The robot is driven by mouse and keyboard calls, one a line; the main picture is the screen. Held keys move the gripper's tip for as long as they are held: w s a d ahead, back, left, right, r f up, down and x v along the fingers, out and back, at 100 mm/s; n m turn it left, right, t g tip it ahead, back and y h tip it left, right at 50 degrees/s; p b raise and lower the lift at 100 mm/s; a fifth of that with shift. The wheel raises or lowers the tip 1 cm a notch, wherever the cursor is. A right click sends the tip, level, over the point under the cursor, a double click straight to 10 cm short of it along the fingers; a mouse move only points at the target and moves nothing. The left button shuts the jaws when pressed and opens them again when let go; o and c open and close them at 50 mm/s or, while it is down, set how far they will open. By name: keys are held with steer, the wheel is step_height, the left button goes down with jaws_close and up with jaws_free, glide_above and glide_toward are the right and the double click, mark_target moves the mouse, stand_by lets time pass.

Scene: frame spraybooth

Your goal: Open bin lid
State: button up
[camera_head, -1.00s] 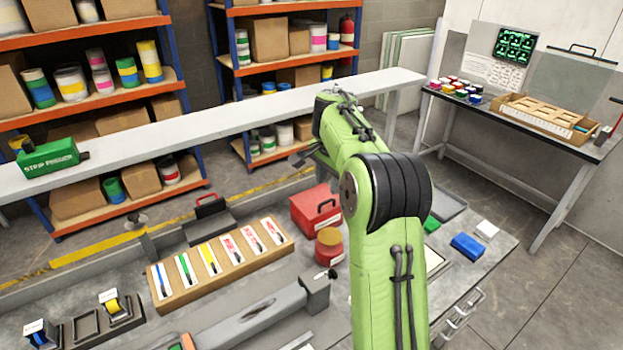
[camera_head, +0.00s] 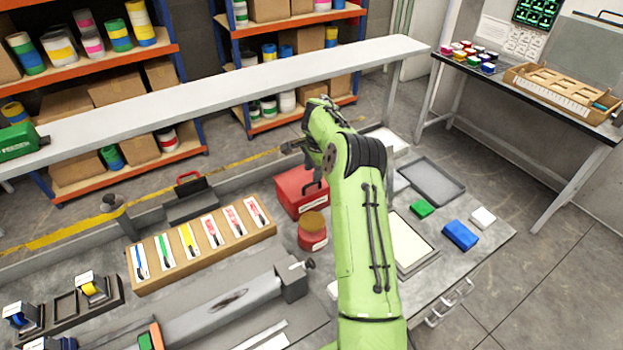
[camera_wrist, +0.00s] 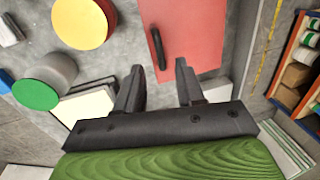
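A red box-shaped bin (camera_head: 290,196) stands on the bench, its lid looking shut. Its black bar handle (camera_head: 315,188) shows at the right of the red top. In the wrist view the red surface (camera_wrist: 195,38) fills the upper middle, and the handle (camera_wrist: 156,48) lies just ahead of the gap between my fingers. My gripper (camera_wrist: 159,65) is open and empty, with the fingers apart. I cannot tell whether a finger touches the handle.
A round red can with an orange-yellow lid (camera_head: 313,225) stands close in front of the bin. A wooden marker rack (camera_head: 203,243) is to the left. A long white shelf (camera_head: 240,88) runs behind.

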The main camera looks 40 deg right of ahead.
mark_target(310, 184)
steer(key=f, duration=0.3)
steer(key=w+f, duration=0.1)
steer(key=f, duration=0.1)
steer(key=shift+a, duration=0.1)
steer(key=shift+c, duration=0.3)
jaws_close()
steer(key=shift+r, duration=0.1)
